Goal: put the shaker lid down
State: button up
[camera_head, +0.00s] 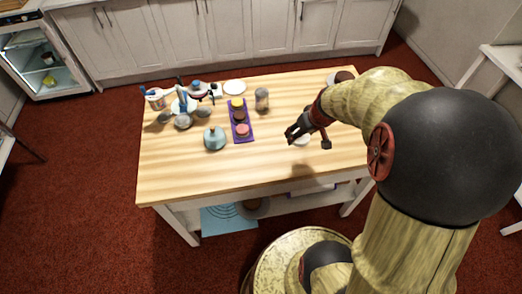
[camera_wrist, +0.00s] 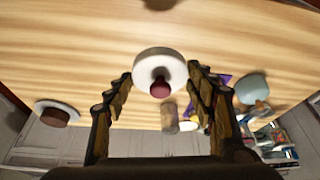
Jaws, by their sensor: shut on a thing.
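The shaker lid appears as a white disc with a dark red knob (camera_wrist: 151,61) in the wrist view, between the fingertips of my gripper (camera_wrist: 159,75). The fingers are shut on its rim at both sides. In the head view my gripper (camera_head: 296,134) is over the right half of the wooden table, and part of the white lid (camera_head: 303,141) shows beside the fingers. I cannot tell whether the lid touches the table. A greyish shaker-like jar (camera_head: 261,99) stands upright to the left and farther back; it also shows in the wrist view (camera_wrist: 170,120).
Several tools crowd the back left. A brown item (camera_head: 343,76) is at the back right. The table's front strip (camera_head: 240,177) is clear.

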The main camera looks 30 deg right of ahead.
jog(key=shift+a+r, duration=0.1)
jog(key=shift+a, duration=0.1)
jog(key=w+a+f+b, duration=0.15)
jog(key=w+f, duration=0.25)
jog(key=w, duration=0.5)
jog(key=b, duration=0.1)
send_near(269, 136)
jog(key=shift+w+d+f, duration=0.3)
jog(key=shift+w+f, duration=0.5)
jog(key=shift+w, duration=0.1)
jog(key=shift+s+b+x, duration=0.2)
jog(key=shift+b+x, duration=0.25)
jog(key=shift+x, duration=0.55)
jog(key=shift+s+b+x, duration=0.2)
jog(key=shift+b+x, duration=0.25)
jog(key=shift+x, duration=0.55)
jog(key=shift+a+f, duration=0.15)
jog(key=shift+f, duration=0.15)
jog(key=o, duration=0.8)
